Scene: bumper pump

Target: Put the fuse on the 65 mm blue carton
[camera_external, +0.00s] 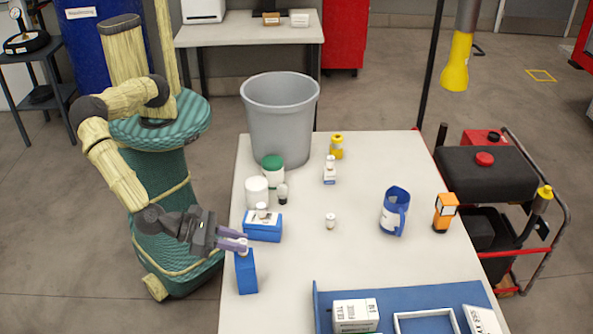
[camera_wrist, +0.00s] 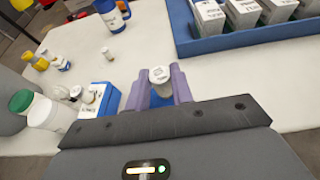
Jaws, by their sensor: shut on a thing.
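My gripper (camera_external: 238,242) is shut on a small white cylinder, which looks like the fuse (camera_wrist: 160,75), between its purple fingers. It is right over the top of a tall, narrow blue carton (camera_external: 246,275) near the table's left edge. I cannot tell whether the fuse touches the carton top. In the wrist view, some blue of that carton shows between the fingers, below the fuse. A wider blue carton (camera_external: 263,232) with a white label stands just behind, with a small white piece (camera_external: 262,210) at its top. No carton size is readable.
A similar small white cylinder (camera_external: 331,222) stands mid-table. A white jar (camera_external: 257,190), a green-lidded jar (camera_external: 273,172) and a grey bin (camera_external: 280,115) are behind. A blue mug (camera_external: 394,212) stands right. A blue tray (camera_external: 400,298) with boxes is in front. Mid-table is mostly clear.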

